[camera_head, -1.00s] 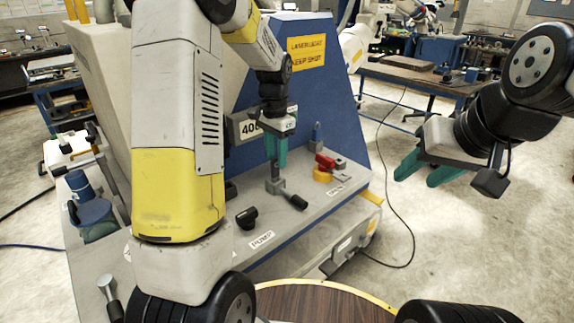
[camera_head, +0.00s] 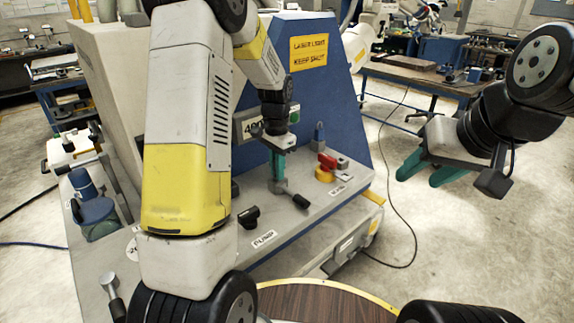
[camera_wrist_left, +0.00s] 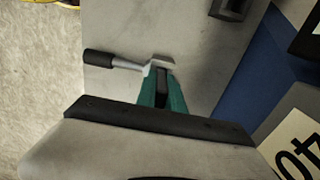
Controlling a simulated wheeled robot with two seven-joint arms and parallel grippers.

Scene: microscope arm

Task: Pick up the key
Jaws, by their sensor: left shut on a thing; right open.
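I cannot make out a key for certain. My left gripper (camera_head: 277,178) points down at the console's grey shelf. It is shut on the grey upright post of a small lever with a black grip (camera_head: 301,201). In the left wrist view the green fingers (camera_wrist_left: 162,98) are close together at the grey post (camera_wrist_left: 161,62), and the black grip (camera_wrist_left: 98,57) sticks out to the left. The fingers hide part of the post. My right gripper (camera_head: 417,181) is open and empty, out over the floor at the right.
A black knob (camera_head: 248,217) is in front, near the PUMP label (camera_head: 264,239). The blue panel (camera_head: 293,95) rises behind. A round wooden top (camera_head: 320,302) is at the bottom.

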